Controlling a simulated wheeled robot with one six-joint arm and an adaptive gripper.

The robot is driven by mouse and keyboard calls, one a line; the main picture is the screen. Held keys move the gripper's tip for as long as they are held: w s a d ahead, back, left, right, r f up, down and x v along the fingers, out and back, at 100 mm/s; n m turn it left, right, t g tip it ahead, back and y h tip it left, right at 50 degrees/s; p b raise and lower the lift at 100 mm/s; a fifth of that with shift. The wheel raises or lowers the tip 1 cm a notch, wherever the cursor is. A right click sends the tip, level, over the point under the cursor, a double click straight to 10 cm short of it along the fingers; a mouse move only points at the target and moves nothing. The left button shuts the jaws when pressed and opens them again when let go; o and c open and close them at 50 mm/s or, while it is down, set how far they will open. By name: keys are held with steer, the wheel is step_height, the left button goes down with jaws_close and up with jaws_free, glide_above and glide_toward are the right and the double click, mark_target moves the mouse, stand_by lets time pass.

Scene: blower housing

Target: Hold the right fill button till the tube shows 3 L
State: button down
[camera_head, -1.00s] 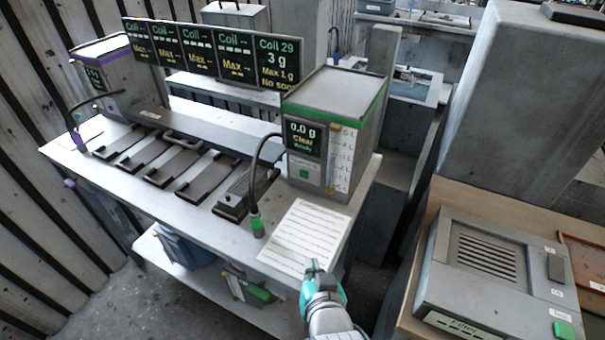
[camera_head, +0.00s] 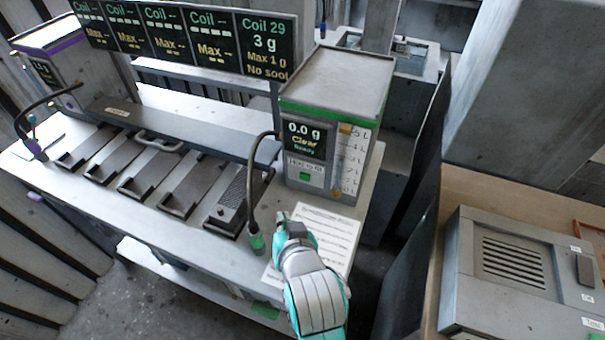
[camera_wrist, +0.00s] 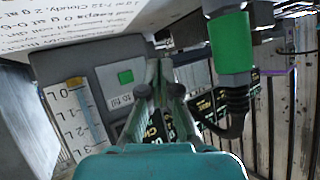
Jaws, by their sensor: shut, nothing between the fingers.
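The right fill unit (camera_head: 330,95) is a grey box with a green band. Its display (camera_head: 304,140) reads 0.0 g, Clear, Ready. Its green fill button (camera_head: 305,177) is on the front below a label and also shows in the wrist view (camera_wrist: 125,77). The tube scale (camera_head: 350,160) with litre marks is beside it; in the wrist view the tube (camera_wrist: 88,110) runs along marks from 0 L to 3 L, and I cannot tell its level clearly. My gripper (camera_head: 290,214) is shut and empty, over the printed sheet, in front of and apart from the button; it also shows in the wrist view (camera_wrist: 159,90).
A black hose with a green-banded end (camera_head: 256,240) hangs left of my gripper. The printed sheet (camera_head: 335,230) lies on the bench. Several dark coil trays (camera_head: 165,180) are left. A purple-banded unit (camera_head: 45,60) stands far left. A grey vented box (camera_head: 515,265) is at right.

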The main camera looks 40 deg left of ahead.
steer(key=shift+w+a, duration=0.3)
steer(key=shift+w, duration=1.15)
steer(key=shift+w+a, duration=0.35)
steer(key=shift+w, duration=1.05)
steer(key=shift+w+a, duration=0.3)
steer(key=shift+w, duration=1.15)
steer(key=shift+w, duration=0.15)
steer(key=shift+w+a, duration=0.15)
steer(key=shift+w, duration=0.15)
steer(key=shift+w, duration=0.35)
steer(key=shift+s, duration=0.8)
steer(key=shift+s+d, duration=0.25)
steer(key=shift+s, duration=0.55)
steer(key=shift+s+d, duration=0.2)
steer(key=shift+s, duration=0.65)
steer(key=shift+s+d, duration=0.25)
steer(key=shift+s, duration=0.55)
